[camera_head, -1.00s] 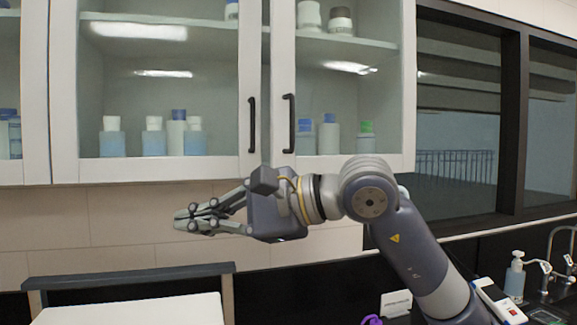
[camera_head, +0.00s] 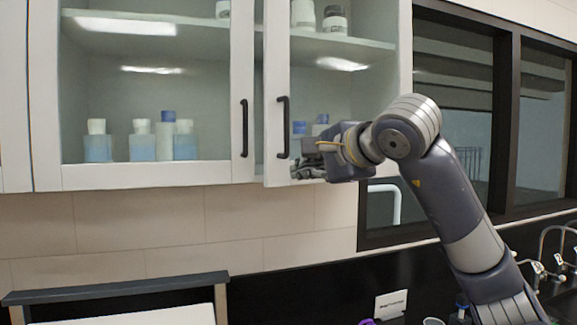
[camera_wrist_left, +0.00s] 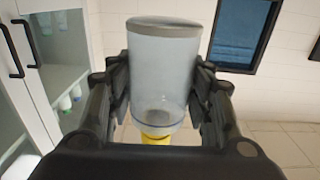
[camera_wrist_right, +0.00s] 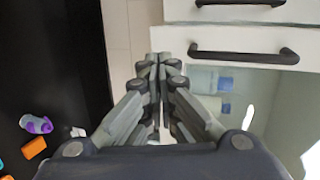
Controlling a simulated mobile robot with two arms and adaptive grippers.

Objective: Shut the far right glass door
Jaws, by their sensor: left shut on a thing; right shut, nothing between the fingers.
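The far right glass door (camera_head: 275,80) has a white frame and a dark handle (camera_head: 283,127). It looks slightly ajar, with a narrow gap beside the neighbouring door. My right gripper (camera_head: 298,172) is shut and empty, in front of the door's lower part, right of and below the handle. In the right wrist view its closed fingertips (camera_wrist_right: 158,62) sit beside the door's bottom edge; contact cannot be told. My left gripper (camera_wrist_left: 160,95), out of the head view, is shut on a translucent container (camera_wrist_left: 163,75) with a grey end and a yellow part.
The neighbouring glass door (camera_head: 240,170) has its own handle (camera_head: 244,128). Several bottles (camera_head: 140,145) stand on the cabinet shelves. A dark-framed window (camera_head: 510,110) is to the right.

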